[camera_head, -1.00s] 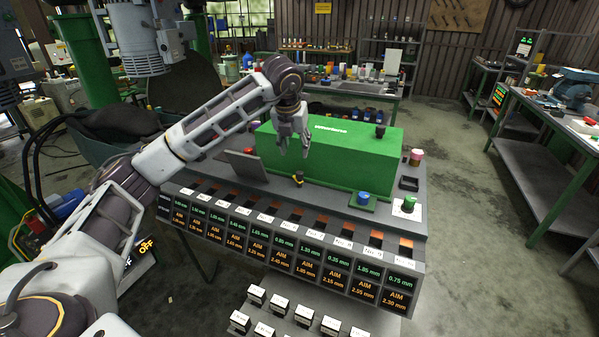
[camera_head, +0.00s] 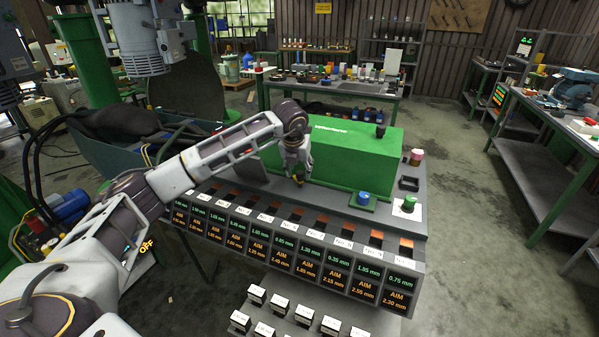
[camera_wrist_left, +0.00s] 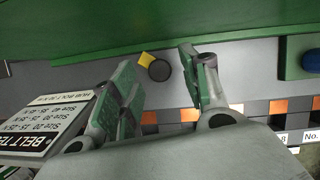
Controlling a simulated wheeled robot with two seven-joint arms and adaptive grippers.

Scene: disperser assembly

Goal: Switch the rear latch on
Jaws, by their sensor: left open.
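A small black knob with a yellow tab (camera_wrist_left: 157,67) stands on the grey bench in front of the green housing (camera_head: 342,155). In the head view its yellow part (camera_head: 297,181) shows just below my left gripper (camera_head: 297,168). My left gripper (camera_wrist_left: 163,52) is open and empty in the left wrist view, with the knob between its two fingers, beyond the palm. I cannot tell if a finger touches it. I cannot tell whether this knob is the rear latch. An orange "OFF" sign (camera_head: 147,247) shows at the left, partly behind my left arm. My right gripper is out of view.
A blue button (camera_head: 363,198) and a green button (camera_head: 408,204) sit on the bench to the right. A black knob (camera_head: 380,131) stands on the housing. A row of displays (camera_head: 300,255) lines the bench front. A "BELT" plate (camera_wrist_left: 55,125) is left of the gripper.

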